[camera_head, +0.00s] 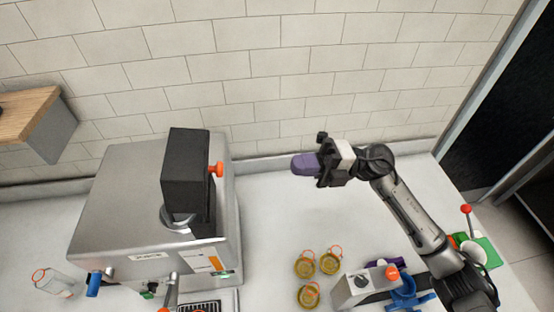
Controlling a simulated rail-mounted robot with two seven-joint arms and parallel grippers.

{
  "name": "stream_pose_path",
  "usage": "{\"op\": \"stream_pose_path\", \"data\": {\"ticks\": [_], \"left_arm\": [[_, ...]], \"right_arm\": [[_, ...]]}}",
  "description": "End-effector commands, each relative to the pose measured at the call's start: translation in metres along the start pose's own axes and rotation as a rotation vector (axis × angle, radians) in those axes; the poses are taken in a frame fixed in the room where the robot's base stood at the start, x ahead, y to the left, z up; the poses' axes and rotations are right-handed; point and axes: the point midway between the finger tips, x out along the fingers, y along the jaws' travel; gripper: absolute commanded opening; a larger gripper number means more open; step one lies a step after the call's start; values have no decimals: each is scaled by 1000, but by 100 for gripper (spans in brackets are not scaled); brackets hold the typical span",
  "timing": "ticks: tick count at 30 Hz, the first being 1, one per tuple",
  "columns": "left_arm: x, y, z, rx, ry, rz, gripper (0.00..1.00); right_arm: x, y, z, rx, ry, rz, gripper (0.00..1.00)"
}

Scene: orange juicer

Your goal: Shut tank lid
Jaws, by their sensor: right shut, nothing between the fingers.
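The steel juicer (120,200) stands on the counter at the left, against the tiled wall. A tall black box-like part (186,165) with an orange knob (216,170) stands up from its top. I cannot tell for certain which part is the tank lid, or whether it is open. My left gripper is not in view.
Several glass jars with orange rings (329,262) stand front centre. A grey box (364,286) with an orange knob and a blue item (407,294) are at the front right. A clear bottle (60,284) is front left; a wooden shelf (25,112) juts from the wall.

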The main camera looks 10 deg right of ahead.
Motion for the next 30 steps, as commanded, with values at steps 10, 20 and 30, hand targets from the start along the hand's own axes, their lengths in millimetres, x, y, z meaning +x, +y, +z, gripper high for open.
{"op": "stream_pose_path", "data": {"ticks": [10, 20, 30], "left_arm": [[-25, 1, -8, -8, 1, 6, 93], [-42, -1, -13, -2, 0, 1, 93], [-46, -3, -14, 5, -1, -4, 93]], "right_arm": [[65, 5, -1, 0, 2, 5, 0], [113, 4, 0, 1, 0, 5, 0], [129, 1, 0, 0, -1, 4, 0]]}}
